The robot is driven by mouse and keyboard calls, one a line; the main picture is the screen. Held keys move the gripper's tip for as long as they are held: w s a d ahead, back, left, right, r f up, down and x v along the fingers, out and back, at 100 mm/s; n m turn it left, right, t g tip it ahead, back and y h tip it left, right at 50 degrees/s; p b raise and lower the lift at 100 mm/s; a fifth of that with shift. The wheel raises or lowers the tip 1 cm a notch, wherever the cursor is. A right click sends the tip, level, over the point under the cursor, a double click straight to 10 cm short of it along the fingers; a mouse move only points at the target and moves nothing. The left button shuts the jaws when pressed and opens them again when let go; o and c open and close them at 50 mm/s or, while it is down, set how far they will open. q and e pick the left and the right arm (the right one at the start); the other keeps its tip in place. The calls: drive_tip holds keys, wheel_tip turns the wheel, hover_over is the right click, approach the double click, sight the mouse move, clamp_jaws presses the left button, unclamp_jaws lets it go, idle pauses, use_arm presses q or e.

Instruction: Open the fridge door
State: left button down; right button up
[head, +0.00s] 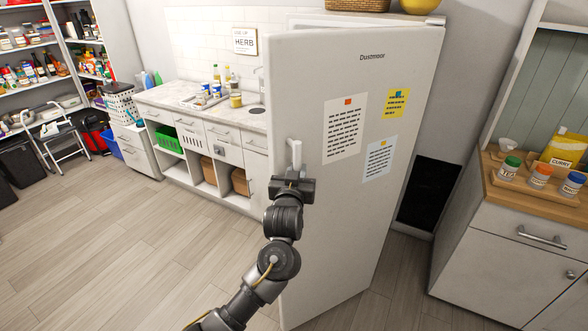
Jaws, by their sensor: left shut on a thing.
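The white fridge door (345,215) faces me in the middle of the head view, with its handle (295,153) near its left edge. My left gripper (293,177) is at the handle and shut on its lower part; the fingertips are partly hidden. The door's top left corner stands forward of the fridge body (303,21), so the door looks ajar, but the inside of the fridge is hidden. Papers and notes (345,128) are stuck on the door. My right gripper is not in view.
A wooden-topped cabinet (500,250) with jars stands to the right. A counter (170,98) with shelves runs behind on the left. A step stool (62,140) stands far left. The wooden floor (130,245) left of the door is clear.

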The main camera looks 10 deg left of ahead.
use_arm(q)
drive_tip(key=shift+s+d+r, duration=0.15)
drive_tip(key=shift+d, duration=0.05)
drive_tip(key=c, duration=1.3)
unclamp_jaws()
drive_tip(key=shift+a, duration=0.1)
drive_tip(key=shift+c, duration=0.2)
drive_tip(key=s+p, duration=0.7)
drive_tip(key=s, duration=0.3)
drive_tip(key=shift+s+a+p, duration=0.3)
drive_tip(key=shift+p, duration=0.1)
drive_tip(key=shift+c, duration=0.2)
